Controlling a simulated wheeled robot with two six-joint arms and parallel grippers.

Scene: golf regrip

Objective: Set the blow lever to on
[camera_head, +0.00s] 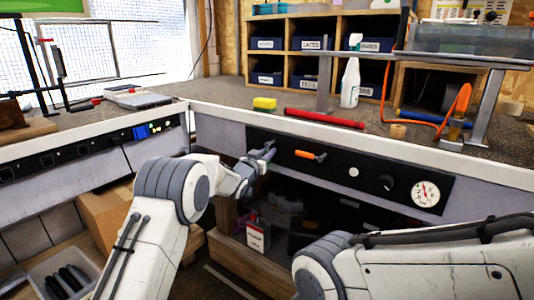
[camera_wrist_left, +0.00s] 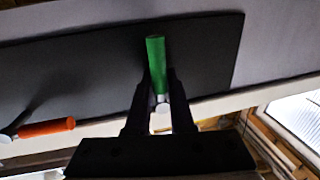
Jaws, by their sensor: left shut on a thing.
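A black control panel (camera_head: 340,168) is set in the front of the workbench. My left gripper (camera_head: 264,153) is at the panel's left end. In the left wrist view a green-handled lever (camera_wrist_left: 156,62) stands between the fingers of my left gripper (camera_wrist_left: 160,95), which is shut on it. Its silver end (camera_wrist_left: 162,107) shows between the fingers. A second lever with an orange handle (camera_head: 310,155) is just right of the gripper on the panel; it also shows in the left wrist view (camera_wrist_left: 46,129). I cannot read which lever is labelled blow. My right gripper is out of view.
A black knob (camera_head: 385,183) and a white pressure gauge (camera_head: 425,193) are at the panel's right. A cardboard box (camera_head: 105,215) stands below left.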

